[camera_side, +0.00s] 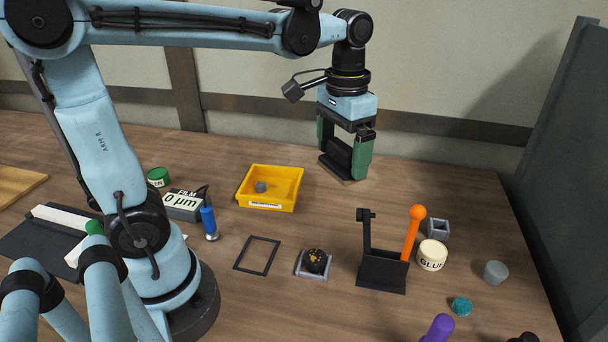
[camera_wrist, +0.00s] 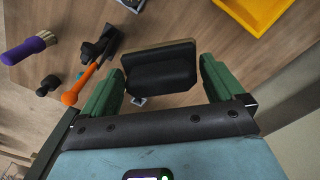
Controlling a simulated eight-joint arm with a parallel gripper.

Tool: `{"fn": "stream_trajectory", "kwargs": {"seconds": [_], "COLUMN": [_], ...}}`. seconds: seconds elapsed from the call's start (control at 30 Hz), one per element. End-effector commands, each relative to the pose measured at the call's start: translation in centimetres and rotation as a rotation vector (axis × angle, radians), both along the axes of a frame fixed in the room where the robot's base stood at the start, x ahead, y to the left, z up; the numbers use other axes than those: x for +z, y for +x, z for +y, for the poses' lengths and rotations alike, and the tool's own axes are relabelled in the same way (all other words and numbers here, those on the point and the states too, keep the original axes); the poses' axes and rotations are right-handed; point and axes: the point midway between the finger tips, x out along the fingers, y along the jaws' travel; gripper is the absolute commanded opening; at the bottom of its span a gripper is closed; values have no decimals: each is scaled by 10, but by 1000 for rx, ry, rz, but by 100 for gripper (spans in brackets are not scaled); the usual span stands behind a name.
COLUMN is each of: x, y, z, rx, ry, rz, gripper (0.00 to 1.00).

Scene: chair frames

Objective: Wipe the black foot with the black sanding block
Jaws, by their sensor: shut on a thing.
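The black sanding block (camera_side: 337,160) is held between the green fingers of my gripper (camera_side: 345,150), at the back of the table right of the yellow bin. In the wrist view the block (camera_wrist: 160,72) sits between the fingertips of my gripper (camera_wrist: 155,85). I cannot tell whether it touches the table. The black foot (camera_side: 316,261) appears to be the round dark knob with brownish specks on a small grey square base, at the front middle of the table. The block is well apart from it, farther back.
A yellow bin (camera_side: 270,205) holds a small grey piece. A black holder (camera_side: 382,272) with an orange stick (camera_side: 412,230) stands right of the foot, near a glue jar (camera_side: 432,255). A thin black frame (camera_side: 257,256) lies left of the foot. Bare table lies between block and foot.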

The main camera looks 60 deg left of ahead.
Motion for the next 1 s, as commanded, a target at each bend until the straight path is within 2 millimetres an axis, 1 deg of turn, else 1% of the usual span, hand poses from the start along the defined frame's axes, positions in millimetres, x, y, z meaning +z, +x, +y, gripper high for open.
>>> {"fn": "stream_trajectory", "kwargs": {"seconds": [0.13,0.27,0.3,0.4,0.63,0.67,0.7,1.0], "x": [19,45,50,49,47,45,35,-20], "y": [0,0,-4,-24,-62,-65,-62,-61], "z": [0,0,-2,-12,-28,-29,-29,-28], "rx": [-1,-1,-2,-4,-3,-1,1,1], "ry": [0,0,0,0,0,0,0,0], "rz": [0,0,0,0,0,0,0,0], "gripper": [51,51,51,51,51,51,51,51]}}
